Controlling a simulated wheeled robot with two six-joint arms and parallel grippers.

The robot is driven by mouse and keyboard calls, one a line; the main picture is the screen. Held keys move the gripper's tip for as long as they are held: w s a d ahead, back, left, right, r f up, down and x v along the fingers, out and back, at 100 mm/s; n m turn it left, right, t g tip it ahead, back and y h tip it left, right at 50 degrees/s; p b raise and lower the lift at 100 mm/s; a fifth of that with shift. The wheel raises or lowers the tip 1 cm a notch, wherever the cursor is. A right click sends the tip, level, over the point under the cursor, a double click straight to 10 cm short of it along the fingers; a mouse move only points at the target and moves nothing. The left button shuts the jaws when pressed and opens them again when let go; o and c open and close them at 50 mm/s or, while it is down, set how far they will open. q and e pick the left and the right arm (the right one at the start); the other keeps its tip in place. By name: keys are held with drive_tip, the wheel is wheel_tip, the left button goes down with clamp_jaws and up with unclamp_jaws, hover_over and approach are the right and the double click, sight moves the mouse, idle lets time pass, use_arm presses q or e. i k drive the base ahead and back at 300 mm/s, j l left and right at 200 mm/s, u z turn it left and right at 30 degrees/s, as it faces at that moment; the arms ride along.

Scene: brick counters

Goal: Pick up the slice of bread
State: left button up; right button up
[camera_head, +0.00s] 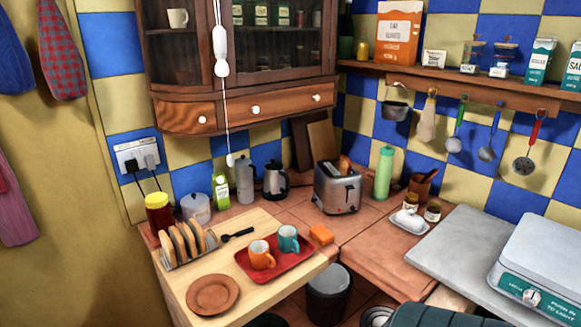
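Several slices of bread (178,242) stand upright in a rack (205,259) on the light wooden board at the left. More bread (344,164) pokes out of the top of a silver toaster (338,192) on the brick counter further back. Only its top edge shows; the rest is hidden inside the toaster. Neither of my grippers is in view, and nothing is seen touching the bread.
The wooden board (235,308) also carries a brown plate (213,294), a dark spoon (238,235) and a red tray (287,275) with an orange mug (262,255) and a teal mug (288,239). Jars and a kettle (275,181) stand behind. A wall cabinet (245,111) hangs above.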

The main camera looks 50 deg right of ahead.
sight(344, 162)
drive_tip(key=z, duration=2.05)
